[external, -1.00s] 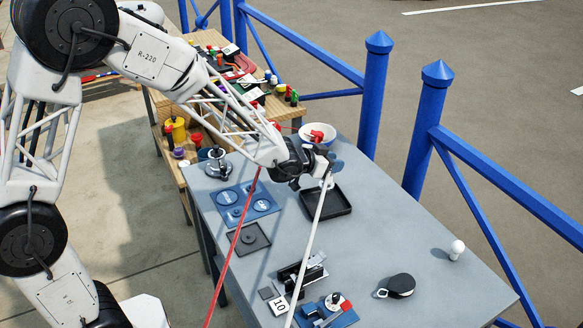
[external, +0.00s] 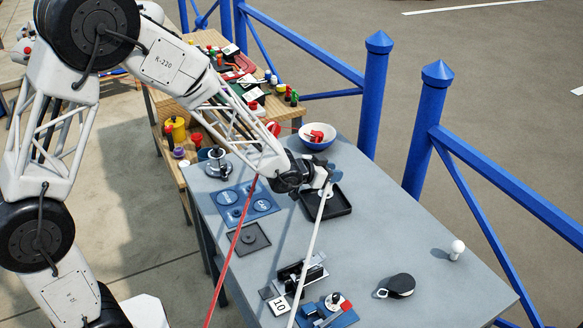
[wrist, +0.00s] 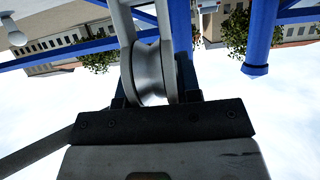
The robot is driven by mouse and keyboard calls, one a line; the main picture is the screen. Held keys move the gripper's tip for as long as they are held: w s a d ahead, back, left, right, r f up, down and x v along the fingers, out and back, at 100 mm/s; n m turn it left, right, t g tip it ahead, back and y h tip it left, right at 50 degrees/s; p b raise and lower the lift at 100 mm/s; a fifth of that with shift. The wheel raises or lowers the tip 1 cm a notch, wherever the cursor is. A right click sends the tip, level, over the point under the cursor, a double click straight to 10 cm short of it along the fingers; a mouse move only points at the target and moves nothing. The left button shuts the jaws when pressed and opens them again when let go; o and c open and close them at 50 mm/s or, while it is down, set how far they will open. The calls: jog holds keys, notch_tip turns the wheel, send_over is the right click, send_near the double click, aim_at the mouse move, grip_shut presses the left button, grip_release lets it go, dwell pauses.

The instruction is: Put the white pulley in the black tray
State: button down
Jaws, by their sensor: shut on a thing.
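My gripper (external: 322,182) is over the far-left part of the black tray (external: 341,211), a shallow square tray on the grey table. In the wrist view my gripper (wrist: 153,98) is shut on a pale grooved wheel with side plates, the white pulley (wrist: 152,68). In the external view the pulley is small and partly hidden by the gripper, with a pale bit showing at the fingertips. The gap between it and the tray floor cannot be told. The wrist view does not show the tray.
A white bowl with red items (external: 317,138) stands behind the tray. A smaller dark tray (external: 250,238) and a blue mat (external: 247,203) lie left. A white line (external: 310,250) and red line (external: 232,250) cross the view.

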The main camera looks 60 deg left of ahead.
jog(key=c, duration=0.8)
grip_release()
jog(key=shift+s+r, duration=0.1)
jog(key=shift+r, duration=0.05)
jog(key=shift+s+r, duration=0.3)
jog(key=shift+s, duration=0.35)
jog(key=v, duration=1)
jog(key=shift+s, duration=0.15)
jog(key=shift+r, duration=0.1)
jog(key=shift+r, duration=0.1)
